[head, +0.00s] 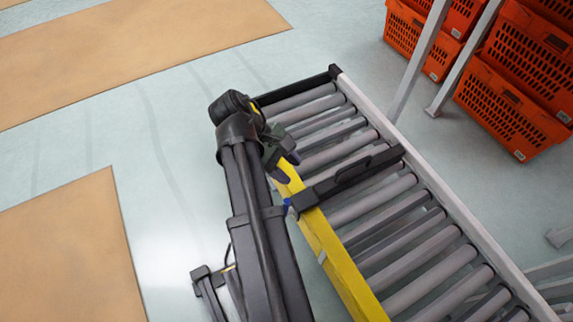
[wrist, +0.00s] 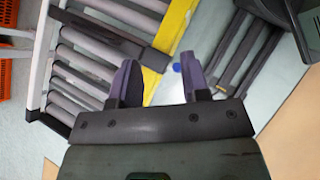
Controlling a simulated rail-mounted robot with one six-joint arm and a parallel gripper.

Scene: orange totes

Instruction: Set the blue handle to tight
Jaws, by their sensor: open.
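The blue handle (head: 287,202) is a small blue piece at the left end of a black crossbar (head: 345,180), beside the yellow conveyor rail. Most of it is hidden, and its setting cannot be made out. In the wrist view the blue handle (wrist: 177,67) shows between and beyond my two purple fingers, nearer the right one. My gripper (head: 281,174) is open and empty over the yellow rail, a little up the picture from the handle. My gripper also shows in the wrist view (wrist: 162,65), with its fingers apart and apparently not touching the handle.
The yellow rail (head: 345,270) edges a roller conveyor (head: 390,205), and a pale rail (head: 440,190) runs along its far side. Orange totes (head: 510,105) are stacked at the upper right, behind grey posts. Pale floor with tan panels (head: 65,255) lies open to the left.

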